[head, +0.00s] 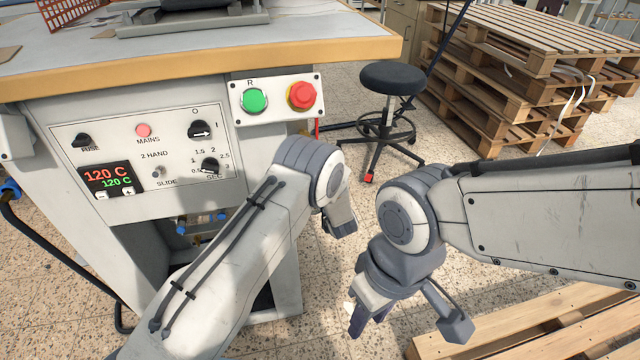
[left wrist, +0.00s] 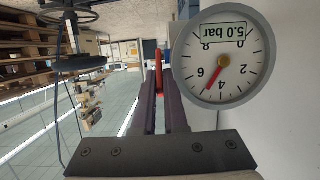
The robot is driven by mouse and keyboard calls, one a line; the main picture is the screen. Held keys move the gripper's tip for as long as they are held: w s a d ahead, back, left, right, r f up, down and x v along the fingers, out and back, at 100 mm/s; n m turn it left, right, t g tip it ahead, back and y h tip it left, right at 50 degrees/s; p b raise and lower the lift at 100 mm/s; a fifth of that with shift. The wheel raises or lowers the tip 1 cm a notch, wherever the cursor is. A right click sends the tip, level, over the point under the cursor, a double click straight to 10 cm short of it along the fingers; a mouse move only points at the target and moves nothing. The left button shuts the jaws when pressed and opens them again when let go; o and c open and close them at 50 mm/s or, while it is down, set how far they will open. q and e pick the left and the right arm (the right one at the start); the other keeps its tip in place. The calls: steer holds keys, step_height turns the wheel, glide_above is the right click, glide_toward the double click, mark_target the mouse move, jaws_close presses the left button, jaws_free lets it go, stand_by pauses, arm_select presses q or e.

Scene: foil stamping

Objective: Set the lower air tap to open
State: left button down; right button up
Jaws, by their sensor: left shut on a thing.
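In the left wrist view my left gripper (left wrist: 159,84) has its two dark fingers close together. They are shut on a narrow red handle (left wrist: 158,70), which shows between and beyond the fingertips. It looks like a tap lever; its valve body is hidden, so I cannot tell which tap it is or its full angle. In the head view the left gripper's fingers are hidden behind my arm, beside the machine's right side. My right gripper (head: 370,316) hangs low at the right, away from the machine; its finger gap is unclear.
A round pressure gauge (left wrist: 222,58) stands close beside the left fingers, its needle between 4 and 6. The machine's control panel (head: 150,150) and a green button (head: 254,100) face me. A stool (head: 391,80) and pallets (head: 530,70) stand behind; a pallet (head: 540,325) lies front right.

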arm_select(q)
steer(key=c, duration=1)
jaws_free()
steer(key=shift+o, duration=0.2)
steer(key=p+v, duration=0.3)
steer(key=v, duration=0.7)
steer(key=shift+s, duration=0.2)
steer(key=shift+g, duration=0.7)
steer(key=shift+w+r+x, duration=0.1)
steer(key=shift+r+x, duration=0.1)
steer(key=shift+x, duration=1.3)
steer(key=shift+w+r+x, duration=0.1)
steer(key=shift+r+x, duration=0.1)
steer(key=shift+x, duration=1.35)
steer(key=shift+w+r+x, duration=0.1)
steer(key=shift+r+x, duration=0.15)
steer(key=shift+x, duration=1.25)
